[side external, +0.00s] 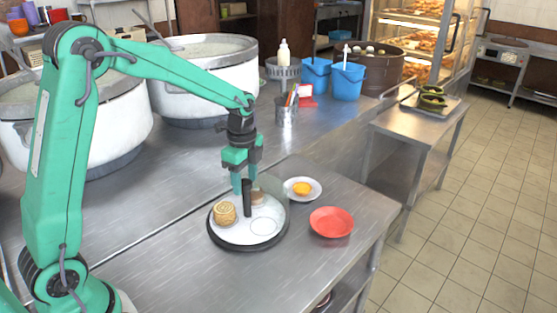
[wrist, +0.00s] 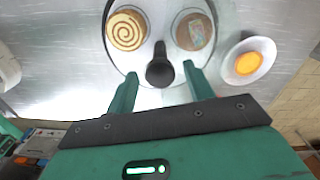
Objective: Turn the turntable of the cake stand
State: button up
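The cake stand (side external: 231,238) is a round white turntable with a dark rim, on the near metal table in the side view. In the wrist view its plate (wrist: 148,97) shows in part. A black upright post (side external: 247,203) rises from it, and its round knob shows in the wrist view (wrist: 160,71). A swirl-topped cake (side external: 225,213) sits left of the post; a second brown item (wrist: 194,32) sits to the right. My gripper (side external: 246,187) points down at the post's top. Its fingers (wrist: 159,70) are apart, one on each side of the knob, with visible gaps.
A white plate with a yolk-like yellow food (side external: 302,189) and a red dish (side external: 331,222) stand close to the right of the stand. A metal cup of utensils (side external: 287,113), blue containers (side external: 347,82) and large stockpots (side external: 205,82) stand further back. The table's front left is clear.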

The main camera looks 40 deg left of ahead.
grip_shut()
jog(key=shift+n, duration=2.5)
jog(key=shift+r+n, duration=0.1)
jog(key=shift+n, duration=9.4)
